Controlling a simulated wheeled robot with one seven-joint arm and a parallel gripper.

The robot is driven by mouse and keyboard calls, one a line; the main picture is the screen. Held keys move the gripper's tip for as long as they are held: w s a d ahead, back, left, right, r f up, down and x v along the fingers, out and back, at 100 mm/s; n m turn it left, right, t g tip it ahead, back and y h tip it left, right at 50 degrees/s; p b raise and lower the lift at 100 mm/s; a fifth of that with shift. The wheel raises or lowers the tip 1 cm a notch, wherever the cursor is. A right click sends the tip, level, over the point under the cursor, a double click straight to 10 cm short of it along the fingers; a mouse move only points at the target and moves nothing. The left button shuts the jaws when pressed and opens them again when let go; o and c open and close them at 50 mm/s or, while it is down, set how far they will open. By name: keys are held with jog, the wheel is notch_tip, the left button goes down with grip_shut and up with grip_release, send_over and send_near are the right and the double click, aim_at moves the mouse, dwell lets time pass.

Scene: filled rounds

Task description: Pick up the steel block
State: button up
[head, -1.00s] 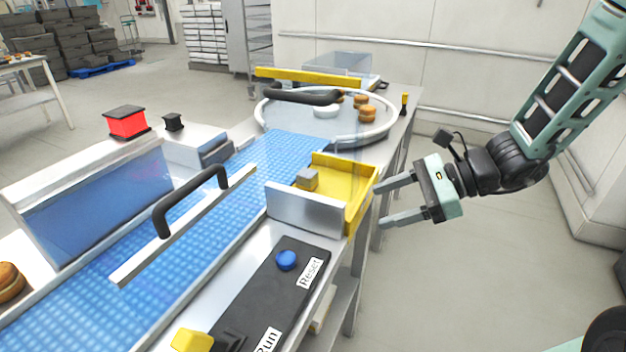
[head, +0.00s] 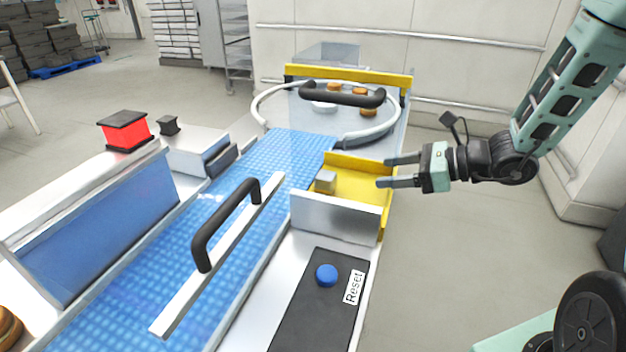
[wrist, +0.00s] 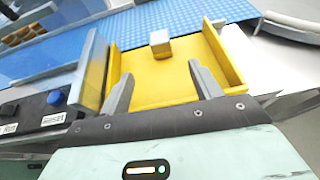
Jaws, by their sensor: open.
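The steel block (head: 326,181) is a small grey cube at the conveyor-side end of a yellow tray (head: 368,189). In the wrist view the block (wrist: 160,43) sits at the far edge of the tray (wrist: 165,80), beside the blue belt. My gripper (head: 381,172) is open and empty, at the right side of the tray and pointing left toward the block. In the wrist view its two fingers (wrist: 160,86) reach over the near part of the tray, with the block beyond them and between their lines. Nothing hides the block.
A metal plate (head: 334,217) stands along the tray's near side. The blue belt (head: 150,250) runs past its left. A blue Reset button (head: 326,275) is in front. Open floor lies to the right.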

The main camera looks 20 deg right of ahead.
jog(key=p+x, duration=0.1)
jog(key=x, duration=1.6)
jog(key=shift+w+a, duration=0.1)
jog(key=shift+a, duration=0.1)
jog(key=c, duration=1.3)
jog(key=shift+c, duration=0.3)
jog(key=shift+r, duration=0.15)
